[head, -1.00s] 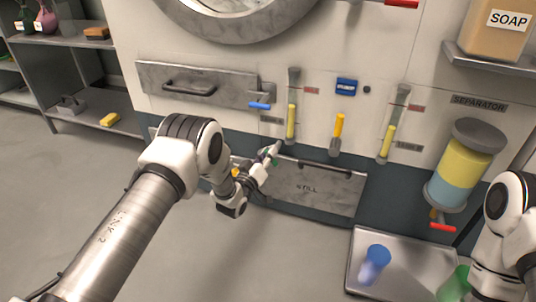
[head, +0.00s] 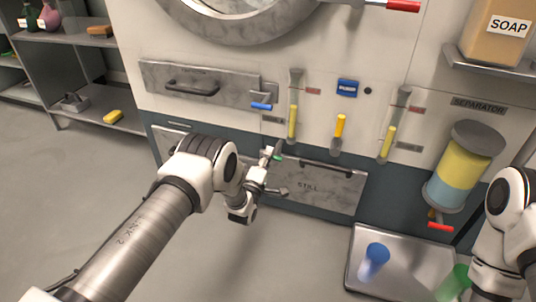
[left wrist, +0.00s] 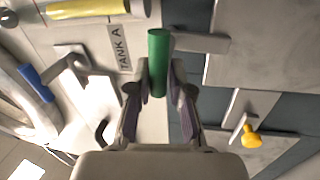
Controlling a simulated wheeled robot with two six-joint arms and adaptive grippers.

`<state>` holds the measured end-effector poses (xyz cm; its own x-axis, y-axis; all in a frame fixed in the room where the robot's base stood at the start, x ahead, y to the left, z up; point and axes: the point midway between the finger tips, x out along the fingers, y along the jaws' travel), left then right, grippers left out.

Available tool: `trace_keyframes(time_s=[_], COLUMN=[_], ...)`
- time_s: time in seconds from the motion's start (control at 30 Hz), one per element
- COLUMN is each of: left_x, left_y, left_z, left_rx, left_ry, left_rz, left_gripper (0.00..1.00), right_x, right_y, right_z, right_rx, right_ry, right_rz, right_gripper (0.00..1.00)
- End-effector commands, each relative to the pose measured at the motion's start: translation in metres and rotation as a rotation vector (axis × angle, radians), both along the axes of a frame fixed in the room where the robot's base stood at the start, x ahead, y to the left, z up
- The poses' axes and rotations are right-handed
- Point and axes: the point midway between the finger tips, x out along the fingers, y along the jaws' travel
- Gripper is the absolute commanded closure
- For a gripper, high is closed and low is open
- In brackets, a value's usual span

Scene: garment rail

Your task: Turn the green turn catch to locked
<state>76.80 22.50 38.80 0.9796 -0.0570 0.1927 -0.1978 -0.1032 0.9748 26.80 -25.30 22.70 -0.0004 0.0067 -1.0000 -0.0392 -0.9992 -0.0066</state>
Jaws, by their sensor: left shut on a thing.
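The green turn catch (head: 277,156) is at the upper left corner of the panel marked STILL. In the left wrist view its green grip (left wrist: 159,50) stands between my fingers, beside a grey bar (left wrist: 203,42). My left gripper (left wrist: 160,88) is shut on the green grip; its fingertips touch it on both sides. In the head view my left gripper (head: 270,165) reaches the catch from below left and partly hides it. Whether the catch sits at locked cannot be read. My right arm shows at the right edge, its gripper out of view.
The STILL panel (head: 318,187) lies right of the catch. A blue-handled catch (head: 261,106) is above, beside a drawer (head: 191,83). A yellow-handled catch (left wrist: 251,138) shows in the left wrist view. A tray (head: 355,262) with cups stands at lower right.

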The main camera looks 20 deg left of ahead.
Motion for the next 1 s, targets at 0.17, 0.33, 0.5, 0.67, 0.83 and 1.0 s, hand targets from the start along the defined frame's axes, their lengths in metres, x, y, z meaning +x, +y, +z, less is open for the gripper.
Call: trace_keyframes(time_s=[0.17,0.33,0.5,0.67,0.83,1.0], left_x=[-0.0006,-0.0005,-0.0004,-0.0004,-0.0003,-0.0002], left_y=[-0.0028,-0.003,-0.0031,-0.0031,-0.0031,-0.0019], left_z=[-0.0019,-0.0025,-0.0027,-0.0027,-0.0025,-0.0023], left_rx=[-0.077,-0.117,-0.129,-0.129,-0.129,-0.129], left_ry=[0.003,0.004,0.004,0.004,0.004,0.004], left_rz=[-0.006,-0.007,-0.007,-0.007,-0.007,-0.004], left_gripper=[1.0,1.0,1.0,1.0,0.63,0.55], right_x=[0.0,0.0001,0.0001,0.0001,0.0001,0.0001], right_y=[0.0,0.0,0.0,0.0,0.0,0.0], right_z=[0.0024,0.003,0.0031,0.003,0.003,0.0031], right_rx=[0.0,0.0,0.0,0.0,0.0,0.0], right_ry=[0.0,0.0,0.0,0.0,0.0,0.0], right_rz=[0.0,0.0,0.0,0.0,0.0,0.0], right_gripper=[0.69,0.69,0.69,0.69,0.69,0.69])
